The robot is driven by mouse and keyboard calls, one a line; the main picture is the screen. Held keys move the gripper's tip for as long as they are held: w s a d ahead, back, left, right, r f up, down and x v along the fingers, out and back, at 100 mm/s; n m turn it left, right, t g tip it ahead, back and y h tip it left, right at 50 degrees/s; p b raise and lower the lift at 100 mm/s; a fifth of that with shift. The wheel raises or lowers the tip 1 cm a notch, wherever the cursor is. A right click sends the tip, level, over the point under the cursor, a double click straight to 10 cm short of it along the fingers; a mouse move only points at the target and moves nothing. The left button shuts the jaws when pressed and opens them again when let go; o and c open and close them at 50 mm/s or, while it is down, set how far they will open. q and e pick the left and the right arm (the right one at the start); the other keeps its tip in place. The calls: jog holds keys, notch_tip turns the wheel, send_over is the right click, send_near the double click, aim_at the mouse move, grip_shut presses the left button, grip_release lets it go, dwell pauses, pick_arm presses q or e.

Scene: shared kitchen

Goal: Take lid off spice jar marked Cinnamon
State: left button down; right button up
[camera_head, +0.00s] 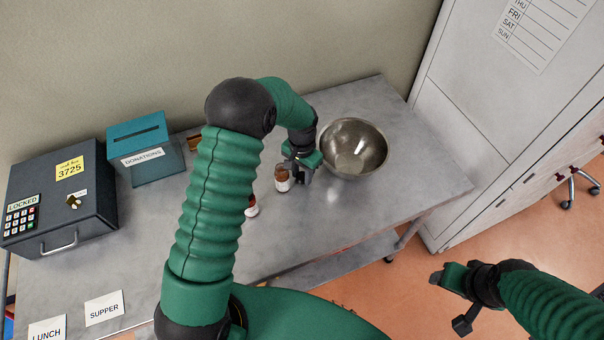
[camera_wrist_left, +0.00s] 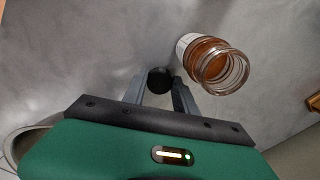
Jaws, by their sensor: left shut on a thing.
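My left gripper (camera_head: 301,174) is low over the metal table, between a spice jar and the steel bowl. In the left wrist view its fingers (camera_wrist_left: 160,88) are shut on a small round black lid (camera_wrist_left: 160,78). The jar (camera_head: 282,180) stands upright just left of the gripper, with reddish-brown contents and a white label too small to read. In the wrist view this jar (camera_wrist_left: 208,62) is beside the fingers, its threaded glass mouth bare. A second jar (camera_head: 251,208) is partly hidden behind my left arm. My right gripper (camera_head: 449,300) is open and empty, off the table's right side.
The steel bowl (camera_head: 352,148) is close right of the left gripper. A teal donations box (camera_head: 145,150), a dark locked box (camera_head: 60,195) and paper signs (camera_head: 104,308) are on the left. The table (camera_head: 430,182) is clear to the right, before a grey cabinet (camera_head: 480,130).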

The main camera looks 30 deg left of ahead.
pick_arm(q)
jog(key=shift+w+f, duration=0.1)
jog(key=shift+f, duration=0.5)
jog(key=shift+w, duration=0.1)
jog(key=shift+a, duration=0.1)
jog(key=shift+f, duration=0.1)
jog(key=c, duration=1)
grip_release()
